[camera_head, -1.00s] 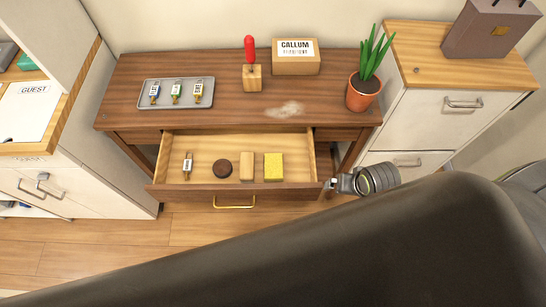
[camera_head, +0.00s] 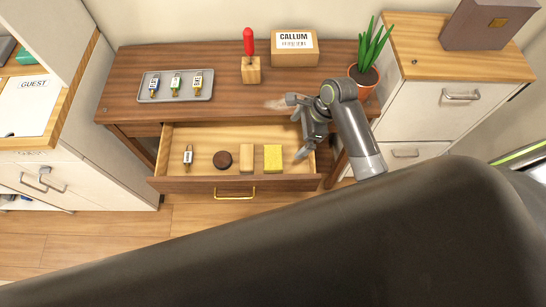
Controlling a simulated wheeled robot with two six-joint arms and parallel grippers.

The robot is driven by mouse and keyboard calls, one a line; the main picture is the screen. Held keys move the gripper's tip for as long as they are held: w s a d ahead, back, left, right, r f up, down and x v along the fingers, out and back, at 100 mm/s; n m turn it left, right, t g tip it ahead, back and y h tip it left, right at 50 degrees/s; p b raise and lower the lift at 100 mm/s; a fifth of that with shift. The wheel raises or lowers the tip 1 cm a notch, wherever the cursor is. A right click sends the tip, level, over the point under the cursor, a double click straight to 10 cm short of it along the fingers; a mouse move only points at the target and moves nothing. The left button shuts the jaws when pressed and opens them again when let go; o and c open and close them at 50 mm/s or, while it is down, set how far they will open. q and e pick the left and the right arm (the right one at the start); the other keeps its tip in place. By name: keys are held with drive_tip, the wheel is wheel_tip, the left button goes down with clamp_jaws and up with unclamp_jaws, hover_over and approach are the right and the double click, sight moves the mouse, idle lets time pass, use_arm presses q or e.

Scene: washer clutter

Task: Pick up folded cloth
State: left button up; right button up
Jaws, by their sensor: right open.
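A yellow, rough-faced rectangular piece (camera_head: 273,158) lies flat at the right of the open drawer (camera_head: 270,183). It may be the folded cloth, but I cannot tell it from a sponge. My right gripper (camera_head: 297,127) is open and empty, above the right part of the drawer and the desk's front edge. Its fingers are spread apart, up and to the right of the yellow piece and clear of it. My left gripper is not in view.
The drawer also holds a tagged key (camera_head: 187,156), a dark round disc (camera_head: 222,160) and a tan block (camera_head: 247,158). On the desk (camera_head: 215,120) stand a key tray (camera_head: 177,98), a red-handled tool in a block (camera_head: 250,70), a CALLUM box (camera_head: 294,50) and a potted plant (camera_head: 362,75).

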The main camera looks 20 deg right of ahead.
hover_over(273, 157)
drive_tip(key=s+d, duration=0.1)
drive_tip(key=d, duration=0.2)
drive_tip(key=f, duration=1)
drive_tip(key=shift+a, duration=0.25)
drive_tip(key=shift+b+x, duration=0.35)
drive_tip(key=shift+x, duration=2.8)
drive_tip(key=shift+w+d, duration=0.1)
drive_tip(key=shift+w, duration=0.05)
drive_tip(key=shift+c, duration=0.4)
drive_tip(key=c, duration=0.6)
drive_tip(key=shift+r, duration=0.1)
wheel_tip(273, 157, up, 10)
drive_tip(key=shift+f+p, duration=0.1)
drive_tip(key=shift+p, duration=0.4)
